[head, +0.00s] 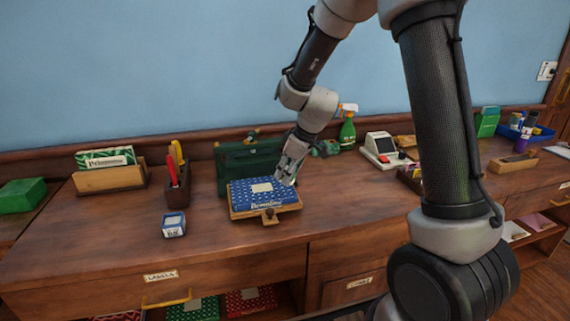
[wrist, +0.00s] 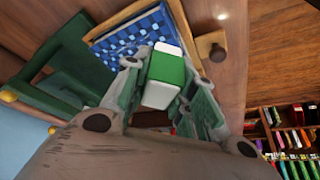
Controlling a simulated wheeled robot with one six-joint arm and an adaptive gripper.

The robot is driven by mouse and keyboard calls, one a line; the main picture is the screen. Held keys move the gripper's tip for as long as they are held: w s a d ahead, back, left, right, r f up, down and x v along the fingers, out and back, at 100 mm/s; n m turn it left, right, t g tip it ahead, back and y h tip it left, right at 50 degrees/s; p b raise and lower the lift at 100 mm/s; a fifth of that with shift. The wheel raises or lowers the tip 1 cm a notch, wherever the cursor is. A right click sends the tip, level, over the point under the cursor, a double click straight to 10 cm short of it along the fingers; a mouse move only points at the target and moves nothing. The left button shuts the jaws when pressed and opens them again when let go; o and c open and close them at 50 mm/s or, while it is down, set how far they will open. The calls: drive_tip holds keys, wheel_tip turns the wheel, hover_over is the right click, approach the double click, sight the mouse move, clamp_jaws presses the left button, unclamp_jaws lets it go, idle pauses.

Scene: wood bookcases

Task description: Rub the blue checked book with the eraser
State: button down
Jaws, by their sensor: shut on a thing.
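The blue checked book (head: 247,191) lies flat on a wooden holder (head: 239,214) with a knob on the desk. It has a pale label on its cover. In the wrist view the book (wrist: 122,42) is just beyond my fingertips. My gripper (head: 287,174) is at the book's right side in the head view. It is shut on a green and white eraser (wrist: 165,76), whose white end points toward the book's cover. I cannot tell whether the eraser touches the cover. In the head view my fingers mostly hide the eraser.
A dark green case (head: 232,158) stands right behind the book. A pen holder (head: 176,193) and a small blue and white box (head: 173,224) are at the left. A green spray bottle (head: 347,133) and a white machine (head: 382,148) are at the right. The desk front is clear.

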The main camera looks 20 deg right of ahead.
sight(287, 167)
drive_tip(key=shift+r, duration=1.7)
